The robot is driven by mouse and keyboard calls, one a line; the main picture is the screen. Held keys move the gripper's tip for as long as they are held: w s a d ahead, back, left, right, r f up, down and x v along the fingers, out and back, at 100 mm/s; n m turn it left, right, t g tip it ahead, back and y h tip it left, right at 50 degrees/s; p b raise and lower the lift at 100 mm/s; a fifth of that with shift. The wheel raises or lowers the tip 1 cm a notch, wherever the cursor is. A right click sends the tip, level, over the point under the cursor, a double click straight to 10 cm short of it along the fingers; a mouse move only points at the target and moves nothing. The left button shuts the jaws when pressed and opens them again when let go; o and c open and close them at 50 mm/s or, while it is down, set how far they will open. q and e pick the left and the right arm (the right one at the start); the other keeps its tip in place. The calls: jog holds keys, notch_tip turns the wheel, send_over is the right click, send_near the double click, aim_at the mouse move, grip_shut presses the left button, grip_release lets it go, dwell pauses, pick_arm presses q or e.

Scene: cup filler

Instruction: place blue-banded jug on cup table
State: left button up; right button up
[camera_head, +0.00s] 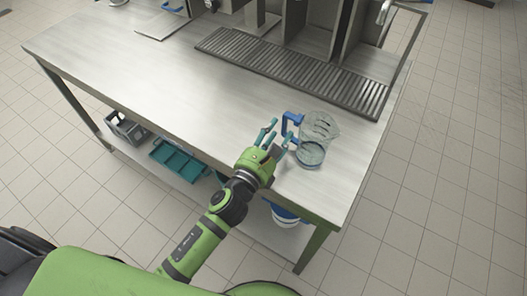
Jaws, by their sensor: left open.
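A clear jug (318,132) with a blue handle stands near the right end of the steel table (165,85). Its blue handle (291,122) points left, towards my gripper. My left gripper (277,132) is open, with its teal fingertips just left of the jug and close to the handle. I cannot tell whether a finger touches the handle. No jug is seen held. My right gripper is not in view.
A ribbed drip tray (290,70) and a steel machine run along the table's back. A grey crate (126,128), a teal crate (178,158) and a blue-and-white container (285,215) sit on the lower shelf. The table's left and middle are clear.

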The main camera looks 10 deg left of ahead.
pick_arm(q)
jog(key=b+v, duration=0.1)
jog(key=v, duration=0.6)
jog(key=shift+s+f, duration=0.1)
jog(key=shift+f, duration=0.05)
jog(key=shift+b+v, duration=0.35)
jog(key=shift+v, duration=0.5)
dwell(0.5)
